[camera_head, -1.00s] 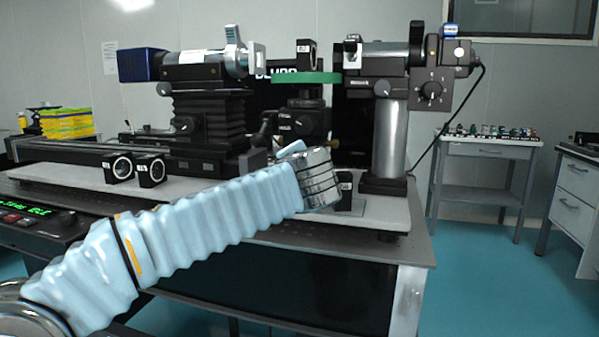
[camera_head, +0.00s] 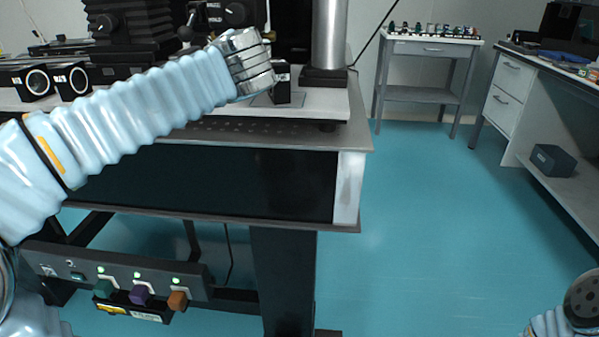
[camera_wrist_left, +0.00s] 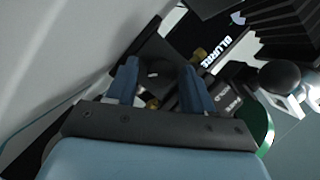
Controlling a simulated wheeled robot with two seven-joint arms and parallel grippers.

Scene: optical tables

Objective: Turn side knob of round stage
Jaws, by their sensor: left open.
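The dark round stage (camera_head: 218,8) stands on the optical table at the top of the head view, its upper part cut off. A round black knob (camera_head: 235,13) shows on its front. My left wrist is just below and in front of it; its fingers are hardly visible there. In the left wrist view my left gripper (camera_wrist_left: 159,64) is open, its two blue fingers apart. Dark parts with brass-coloured pieces (camera_wrist_left: 153,103) show between and beyond the fingers; contact cannot be told. A green disc (camera_wrist_left: 260,128) is right of the fingers.
A small black mount (camera_head: 283,84) stands close right of my left wrist, with a silver post (camera_head: 329,35) behind. Two ring mounts (camera_head: 73,80) stand at left. A control panel (camera_head: 140,293) sits under the table (camera_head: 352,190). The blue floor at right is clear.

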